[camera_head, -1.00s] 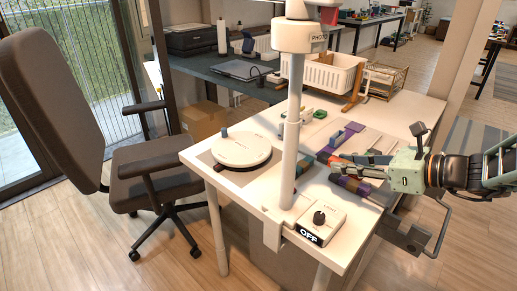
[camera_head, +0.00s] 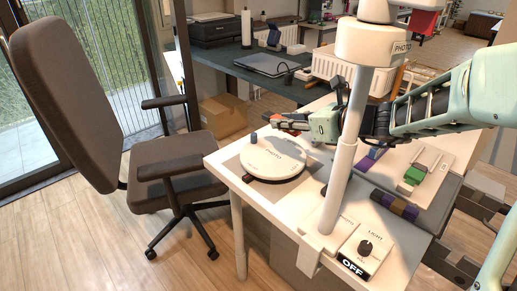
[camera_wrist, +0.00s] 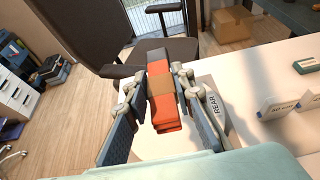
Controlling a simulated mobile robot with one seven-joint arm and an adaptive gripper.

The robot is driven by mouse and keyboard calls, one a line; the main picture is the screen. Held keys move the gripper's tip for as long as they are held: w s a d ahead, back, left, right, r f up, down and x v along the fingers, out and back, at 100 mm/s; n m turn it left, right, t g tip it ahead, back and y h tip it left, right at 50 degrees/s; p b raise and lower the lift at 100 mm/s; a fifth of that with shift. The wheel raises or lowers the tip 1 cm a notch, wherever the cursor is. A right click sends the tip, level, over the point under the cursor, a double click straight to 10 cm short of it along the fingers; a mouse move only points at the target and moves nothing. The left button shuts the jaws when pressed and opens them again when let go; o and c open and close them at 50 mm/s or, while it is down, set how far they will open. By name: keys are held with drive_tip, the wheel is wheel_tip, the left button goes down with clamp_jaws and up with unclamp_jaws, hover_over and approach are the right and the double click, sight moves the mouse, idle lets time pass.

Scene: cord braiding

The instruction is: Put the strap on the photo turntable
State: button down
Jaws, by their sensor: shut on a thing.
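The strap (camera_wrist: 160,88), red-orange with a tan band across it, is held between the two fingers of my gripper (camera_wrist: 161,80) in the wrist view. In the head view my gripper (camera_head: 290,121) is shut on the strap at the far side of the round white photo turntable (camera_head: 272,163), seemingly raised above it. The strap shows only as a small red-orange piece there. In the wrist view the turntable (camera_wrist: 205,85) lies below and behind the strap, with a "REAR" label at its right side. The strap and fingers hide part of the turntable.
A white post (camera_head: 340,185) marked PHOTO stands between the turntable and the right side of the table. A light box (camera_head: 366,248) reading OFF sits in front. Other straps, purple (camera_head: 369,159) and purple-brown (camera_head: 395,206), lie to the right. An office chair (camera_head: 175,180) stands left.

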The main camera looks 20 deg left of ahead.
sight(277, 156)
drive_tip(key=shift+w+a+r, duration=0.15)
drive_tip(key=shift+a, duration=0.4)
drive_tip(key=shift+w+a, duration=0.1)
drive_tip(key=shift+a, duration=0.2)
wheel_tip(277, 156, down, 10)
drive_tip(key=b, duration=0.4)
drive_tip(key=shift+a, duration=0.1)
drive_tip(key=shift+b, duration=0.3)
drive_tip(key=c, duration=1.7)
unclamp_jaws()
drive_tip(key=shift+o, duration=0.2)
